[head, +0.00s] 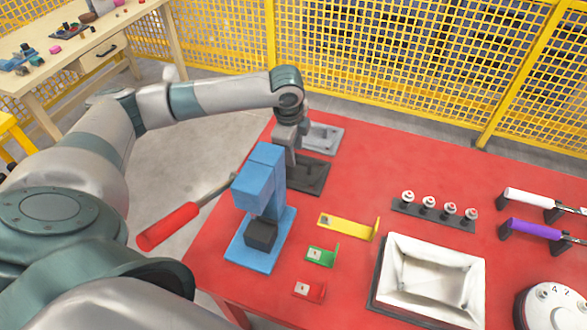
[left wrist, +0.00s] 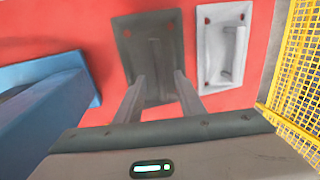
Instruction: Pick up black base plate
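The black base plate (head: 310,180) lies flat on the red table, behind the blue press. It also shows in the left wrist view (left wrist: 133,40), dark grey with reddish holes at its corners and a raised bar in the middle. My left gripper (head: 292,160) is above the plate, pointing down. In the left wrist view its two fingers (left wrist: 160,85) are apart, one on each side of the raised bar. I cannot tell whether they touch it. The blue press partly hides the gripper and plate in the head view. My right gripper is not in view.
A light grey plate (head: 325,136) lies just beyond the black one. Yellow, green and red brackets and a white tray (head: 432,270) are to the right. Yellow fencing (head: 400,60) stands behind the table.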

